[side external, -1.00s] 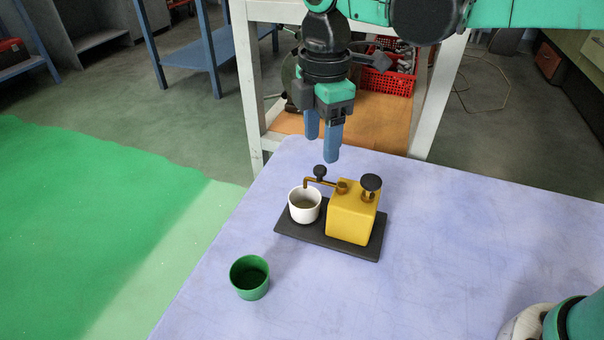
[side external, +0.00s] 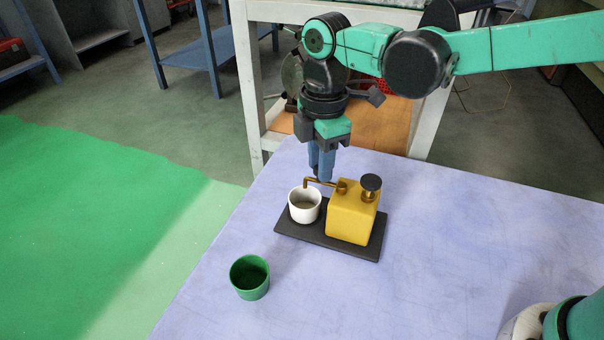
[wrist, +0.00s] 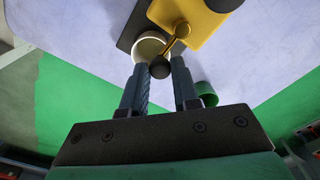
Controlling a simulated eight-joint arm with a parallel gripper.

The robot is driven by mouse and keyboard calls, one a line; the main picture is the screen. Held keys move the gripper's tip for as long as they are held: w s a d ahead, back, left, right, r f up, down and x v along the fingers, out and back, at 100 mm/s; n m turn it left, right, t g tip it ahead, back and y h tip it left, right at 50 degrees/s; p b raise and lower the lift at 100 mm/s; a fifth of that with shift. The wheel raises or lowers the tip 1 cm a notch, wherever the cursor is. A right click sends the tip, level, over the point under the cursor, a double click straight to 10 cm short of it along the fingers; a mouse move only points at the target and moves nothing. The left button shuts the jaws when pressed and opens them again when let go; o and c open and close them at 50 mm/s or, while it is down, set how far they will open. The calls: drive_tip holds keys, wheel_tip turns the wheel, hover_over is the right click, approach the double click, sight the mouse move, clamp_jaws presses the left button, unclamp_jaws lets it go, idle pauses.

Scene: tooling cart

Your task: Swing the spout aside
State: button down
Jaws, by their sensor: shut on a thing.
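The brass spout (side external: 321,182) reaches left from the yellow dispenser (side external: 350,216), and its end is over the white cup (side external: 304,207). The spout also shows in the wrist view (wrist: 178,41), with its black knob (wrist: 160,69) between my fingers. My gripper (side external: 321,176) points down behind the spout and is shut on the knob. The fingers hide the knob in the side view. The white cup stands upright on the dark base plate (side external: 290,232), and its rim shows in the wrist view (wrist: 143,48).
A black-topped plunger (side external: 370,184) rises from the dispenser. A green cup (side external: 249,278) stands apart at the front left of the lavender tabletop (side external: 430,270). The tabletop right of the dispenser is clear.

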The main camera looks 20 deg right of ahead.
drive_tip(key=shift+d+m, duration=0.8)
drive_tip(key=shift+m, duration=2.2)
drive_tip(key=shift+d+m, duration=0.8)
drive_tip(key=shift+m, duration=2.2)
drive_tip(key=shift+d+m, duration=0.8)
drive_tip(key=shift+m, duration=2.2)
drive_tip(key=c, duration=0.7)
unclamp_jaws()
drive_tip(key=shift+o, duration=0.2)
